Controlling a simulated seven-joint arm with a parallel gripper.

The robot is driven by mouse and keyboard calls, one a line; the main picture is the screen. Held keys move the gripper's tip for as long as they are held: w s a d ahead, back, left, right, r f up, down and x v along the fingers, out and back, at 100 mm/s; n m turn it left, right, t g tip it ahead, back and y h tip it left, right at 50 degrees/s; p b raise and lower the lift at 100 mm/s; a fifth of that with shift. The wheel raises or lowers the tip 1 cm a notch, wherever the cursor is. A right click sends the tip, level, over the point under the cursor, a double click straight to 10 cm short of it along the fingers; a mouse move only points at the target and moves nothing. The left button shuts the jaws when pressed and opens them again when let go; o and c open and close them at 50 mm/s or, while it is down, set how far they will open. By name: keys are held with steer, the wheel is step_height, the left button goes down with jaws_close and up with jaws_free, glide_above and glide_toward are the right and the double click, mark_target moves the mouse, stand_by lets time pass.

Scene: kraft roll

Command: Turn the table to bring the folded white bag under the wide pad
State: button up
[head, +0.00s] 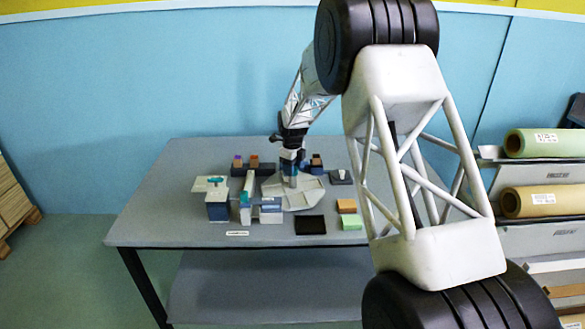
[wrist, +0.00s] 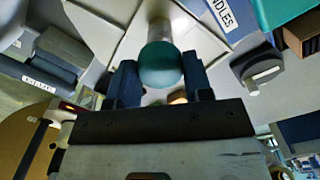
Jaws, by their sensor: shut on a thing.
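My gripper (wrist: 160,85) is shut on a round teal knob (wrist: 160,65), with one dark finger on each side of it. In the head view my gripper (head: 290,170) points down over a pale, many-sided turntable (head: 308,194) in the middle of the grey table. In the wrist view the pale top of the turntable (wrist: 105,45) spreads around the knob. I cannot pick out the folded white bag for certain in either view. I cannot tell which part is the wide pad; my gripper and arm cover part of the turntable.
Left of the turntable stand a blue-and-white box (head: 218,207) and a white block assembly (head: 265,210). A black square (head: 310,225), an orange block (head: 346,206) and a green block (head: 352,222) lie in front and to the right. The table's left side (head: 155,215) is clear.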

steer(key=shift+r+m, duration=0.1)
steer(key=shift+m, duration=1)
steer(key=o, duration=1.3)
steer(key=shift+r, duration=3.8)
steer(key=shift+r, duration=0.1)
